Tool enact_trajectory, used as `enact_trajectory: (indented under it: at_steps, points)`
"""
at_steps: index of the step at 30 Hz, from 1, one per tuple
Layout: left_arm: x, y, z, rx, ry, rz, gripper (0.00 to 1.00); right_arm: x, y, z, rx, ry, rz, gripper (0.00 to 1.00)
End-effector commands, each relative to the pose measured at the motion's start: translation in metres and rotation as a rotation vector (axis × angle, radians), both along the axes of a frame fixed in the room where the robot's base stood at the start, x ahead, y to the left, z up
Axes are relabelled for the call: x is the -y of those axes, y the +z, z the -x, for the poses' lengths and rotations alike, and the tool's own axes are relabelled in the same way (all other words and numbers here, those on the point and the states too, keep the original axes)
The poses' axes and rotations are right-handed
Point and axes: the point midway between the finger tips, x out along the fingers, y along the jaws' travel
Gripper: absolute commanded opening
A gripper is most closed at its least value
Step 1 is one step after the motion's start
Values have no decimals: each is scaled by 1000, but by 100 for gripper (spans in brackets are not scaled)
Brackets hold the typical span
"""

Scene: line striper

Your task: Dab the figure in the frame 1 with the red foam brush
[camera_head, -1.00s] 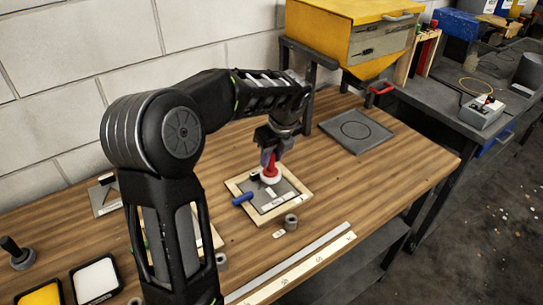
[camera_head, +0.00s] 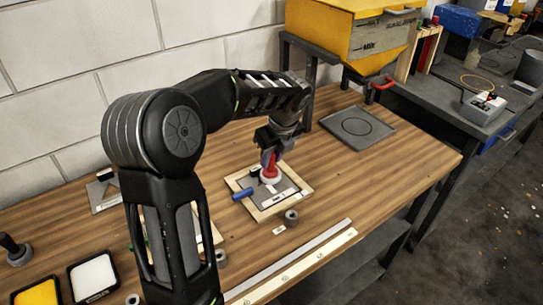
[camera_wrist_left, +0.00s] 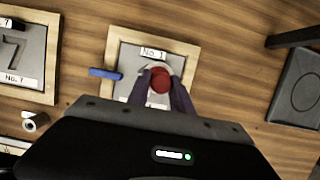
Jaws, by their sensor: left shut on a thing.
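My left gripper (camera_head: 270,155) is shut on the red foam brush (camera_head: 268,168), which has a red handle and a pale round foam end. The brush is held upright over the inside of a wooden frame (camera_head: 297,201). In the left wrist view the red brush top (camera_wrist_left: 160,80) sits between my left fingers (camera_wrist_left: 158,92). That frame (camera_wrist_left: 113,48) has a grey plate and a label (camera_wrist_left: 152,53) reading No. 1. The brush and gripper hide the figure in it, and I cannot tell whether the foam touches the plate. My right gripper is out of view.
A blue bar (camera_head: 243,194) lies at the frame's left edge. A grey ring (camera_head: 291,217) stands in front of it. A No. 7 frame (camera_wrist_left: 52,55) lies to the left. A long strip (camera_head: 290,268) runs along the front; a grey plate (camera_head: 357,128) lies at the back right.

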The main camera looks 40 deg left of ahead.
Motion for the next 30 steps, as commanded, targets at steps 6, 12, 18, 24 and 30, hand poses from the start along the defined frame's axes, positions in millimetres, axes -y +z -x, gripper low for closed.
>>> enact_trajectory:
  at_steps: [6, 12, 18, 24, 30]
  points:
    - [0, 0, 0, 0, 0, 0, 0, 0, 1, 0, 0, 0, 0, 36]
    - [0, 0, 0, 0, 0, 0, 0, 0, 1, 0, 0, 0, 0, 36]
    - [0, -3, 0, 0, 0, 0, 0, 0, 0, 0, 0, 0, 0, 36]
    - [0, -6, 0, 0, 0, 0, 0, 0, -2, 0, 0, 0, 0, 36]
    - [0, -9, 0, 0, 0, 0, 0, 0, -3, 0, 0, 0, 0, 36]
